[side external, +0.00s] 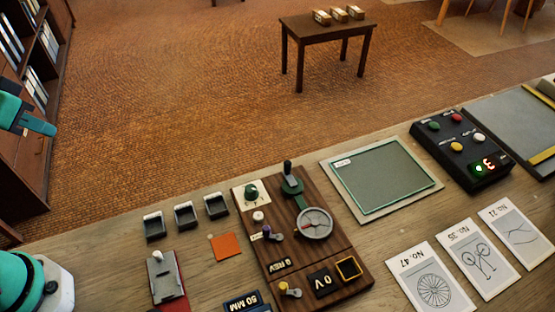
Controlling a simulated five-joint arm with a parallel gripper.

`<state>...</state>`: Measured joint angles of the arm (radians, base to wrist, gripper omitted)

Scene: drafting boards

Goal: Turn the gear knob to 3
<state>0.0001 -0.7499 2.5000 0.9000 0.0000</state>
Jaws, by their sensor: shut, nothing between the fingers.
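A dark wooden panel (318,262) lies on the bench in the side external view. At its upper left a small green knob (251,190) sits on a cream plate; it looks like the gear knob, but its markings are too small to read. I cannot tell which number it points to. Beside it on the right stands a dark upright handle on a green base (292,187). My gripper (51,130), teal, is at the far left edge, raised and well away from the panel. Its fingers are shut and empty.
The panel also carries a round dial (315,223), a purple-tipped lever (268,233) and a yellow-topped knob (288,289). Several small dark trays (185,216) and an orange square (226,246) lie left of it. A green-edged board (385,177) and a black button box (462,149) are right.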

